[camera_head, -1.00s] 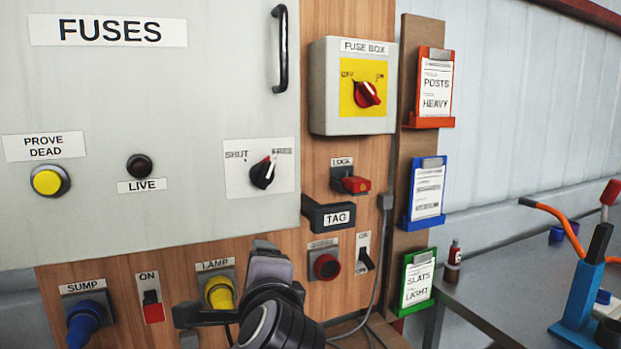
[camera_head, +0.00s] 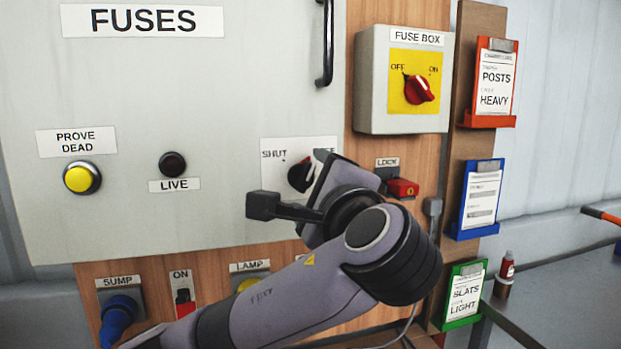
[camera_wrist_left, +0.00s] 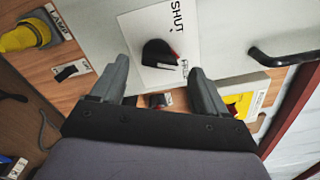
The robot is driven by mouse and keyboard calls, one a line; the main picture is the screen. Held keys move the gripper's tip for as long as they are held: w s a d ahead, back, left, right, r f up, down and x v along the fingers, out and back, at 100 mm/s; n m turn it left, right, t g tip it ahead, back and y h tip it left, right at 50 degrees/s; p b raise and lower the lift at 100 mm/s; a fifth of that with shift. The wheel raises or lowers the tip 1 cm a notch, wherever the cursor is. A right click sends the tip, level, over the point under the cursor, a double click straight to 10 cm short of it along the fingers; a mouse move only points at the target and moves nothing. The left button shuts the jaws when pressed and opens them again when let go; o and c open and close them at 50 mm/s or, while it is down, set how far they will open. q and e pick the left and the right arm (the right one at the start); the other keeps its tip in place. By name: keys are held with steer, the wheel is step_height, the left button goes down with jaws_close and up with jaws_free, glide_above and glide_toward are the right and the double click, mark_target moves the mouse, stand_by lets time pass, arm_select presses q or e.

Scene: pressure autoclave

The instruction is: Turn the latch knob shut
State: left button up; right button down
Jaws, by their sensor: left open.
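The black latch knob (camera_head: 299,174) is on a white plate labelled SHUT and FREE on the grey fuse door. In the head view my left wrist covers its right side and most of the FREE label. In the left wrist view the whole knob (camera_wrist_left: 157,53) shows, its marked end towards FREE. My left gripper (camera_wrist_left: 158,68) is open, with one finger to each side of the knob's area. I see no clear contact with the knob. In the head view its fingers are mostly hidden behind my wrist. My right gripper is not in view.
A black door handle (camera_head: 326,45) stands out above the knob. The fuse box (camera_head: 403,80) with its red switch is to the upper right, and a red lock (camera_head: 402,188) is close to the right of my wrist. Yellow and dark buttons sit to the left.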

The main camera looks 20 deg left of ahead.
mark_target(304, 178)
arm_select(q)
steer(key=shift+x, duration=1.25)
steer(key=shift+c, duration=0.3)
steer(key=c, duration=1)
